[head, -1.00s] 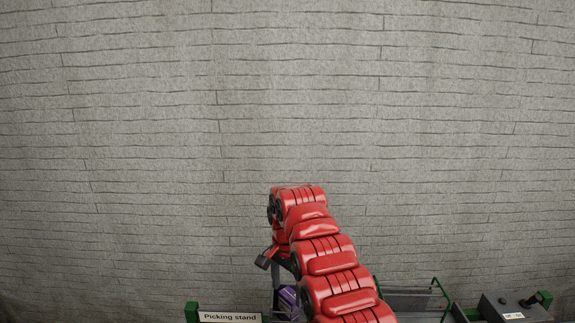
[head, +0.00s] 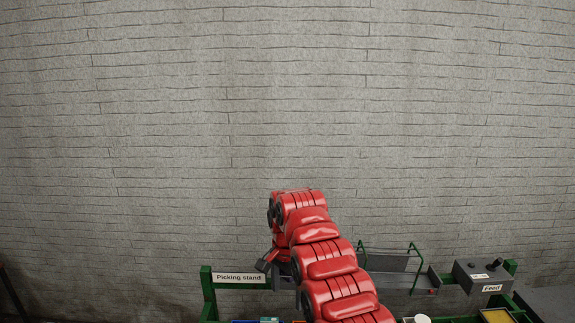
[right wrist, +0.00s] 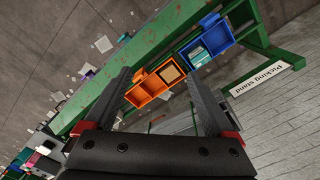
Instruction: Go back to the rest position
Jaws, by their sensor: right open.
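My right arm shows in the head view as a red chain of links reaching up from the bottom. Its right gripper (head: 266,262) is partly hidden by the arm, with a dark finger showing to its left. In the right wrist view the right gripper (right wrist: 159,75) has its two dark fingers wide apart, with nothing between them. Past the fingers lie the orange bins (right wrist: 146,91) and a blue bin (right wrist: 219,39), apart from the fingers. My left gripper is not in view.
The green-framed stand bears a "Picking stand" sign (head: 240,278). A grey box labelled "Feed" (head: 483,275) is at right, and a yellow tray (head: 497,316) is below it. A brick wall (head: 290,100) fills the back. Small items lie scattered at left in the wrist view.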

